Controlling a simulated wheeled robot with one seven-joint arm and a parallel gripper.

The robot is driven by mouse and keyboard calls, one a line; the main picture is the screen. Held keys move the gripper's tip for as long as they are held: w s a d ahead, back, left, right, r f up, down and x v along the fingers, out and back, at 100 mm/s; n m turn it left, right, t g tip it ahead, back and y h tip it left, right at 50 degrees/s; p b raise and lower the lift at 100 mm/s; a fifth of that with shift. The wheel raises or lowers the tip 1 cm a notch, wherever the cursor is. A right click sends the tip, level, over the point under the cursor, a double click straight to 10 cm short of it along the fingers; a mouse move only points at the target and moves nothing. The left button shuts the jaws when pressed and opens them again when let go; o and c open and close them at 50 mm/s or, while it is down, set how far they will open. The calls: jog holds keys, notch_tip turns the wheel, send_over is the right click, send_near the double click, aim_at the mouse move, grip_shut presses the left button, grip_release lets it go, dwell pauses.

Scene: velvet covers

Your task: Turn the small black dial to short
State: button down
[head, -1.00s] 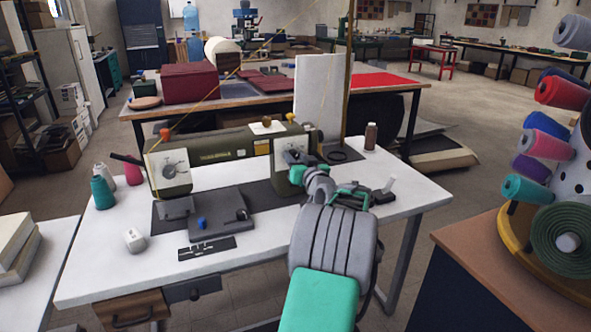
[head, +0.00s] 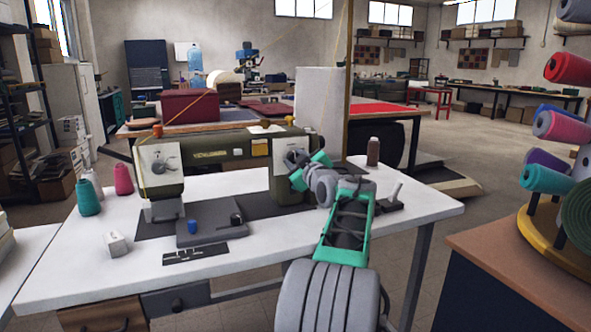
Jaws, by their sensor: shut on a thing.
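An olive-green sewing machine (head: 220,151) stands on the white table (head: 105,270). Its left head has a pale plate with a grey dial (head: 165,163). A second pale plate (head: 284,143) is on the right pillar, partly covered by my gripper. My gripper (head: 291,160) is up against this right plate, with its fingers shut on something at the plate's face. The small black dial is not clearly visible; my fingers and wrist hide that spot. The markings on the plates are too small to read.
Thread spools, teal (head: 88,198) and pink (head: 123,179), stand at the table's left. A small white box (head: 115,243) sits in front. A brown bottle (head: 373,151) stands behind my arm. A rack of fabric rolls (head: 562,130) is at the right.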

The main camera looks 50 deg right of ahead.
jog(key=shift+n, duration=0.3)
jog(key=c, duration=1)
grip_release()
jog(key=v, duration=0.7)
jog(key=shift+s+a, duration=0.2)
jog(key=shift+s, duration=0.15)
